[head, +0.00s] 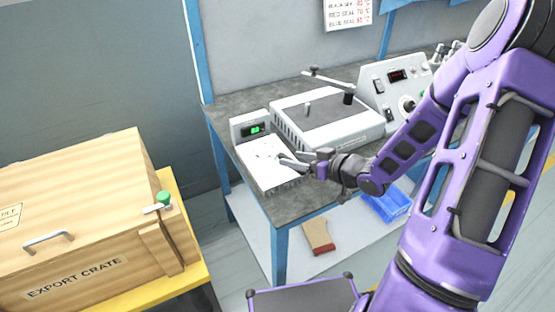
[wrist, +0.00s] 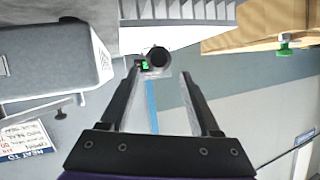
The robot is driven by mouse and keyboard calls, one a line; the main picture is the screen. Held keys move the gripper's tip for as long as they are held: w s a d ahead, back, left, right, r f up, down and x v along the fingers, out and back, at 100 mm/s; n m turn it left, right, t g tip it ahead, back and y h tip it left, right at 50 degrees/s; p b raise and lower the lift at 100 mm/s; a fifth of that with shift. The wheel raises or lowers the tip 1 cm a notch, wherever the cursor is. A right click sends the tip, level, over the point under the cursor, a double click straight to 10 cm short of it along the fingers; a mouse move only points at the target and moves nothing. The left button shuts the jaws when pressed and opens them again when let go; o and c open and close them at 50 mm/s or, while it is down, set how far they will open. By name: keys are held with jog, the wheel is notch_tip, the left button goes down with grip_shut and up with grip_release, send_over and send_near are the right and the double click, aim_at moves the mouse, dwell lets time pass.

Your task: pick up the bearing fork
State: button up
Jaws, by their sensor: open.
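My gripper (head: 283,160) is open over the white tray (head: 262,176) of a small unit with a green display (head: 255,129). In the wrist view my open fingers (wrist: 158,75) stand on either side of a dark round piece (wrist: 160,57) with a pale grey rim. It shows beyond the fingertips, in front of the green display (wrist: 145,66), and no contact is visible. It may be an end of the bearing fork, but I cannot tell. In the head view my fingers cover part of the tray, and I cannot make out the fork there.
A white machine (head: 325,117) with a lever and black knob stands behind, beside a control panel (head: 393,86). The wooden export crate (head: 80,215) is at left, with a green-topped item (head: 163,198) on its edge. A blue bin (head: 388,207) is on the lower shelf.

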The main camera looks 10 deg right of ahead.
aim_at(289, 158)
jog(key=x, duration=0.3)
jog(key=b+x, duration=0.1)
jog(key=x, duration=0.1)
jog(key=shift+w+f, duration=0.3)
jog(key=shift+f, duration=0.1)
grip_shut()
jog(key=shift+r, duration=0.1)
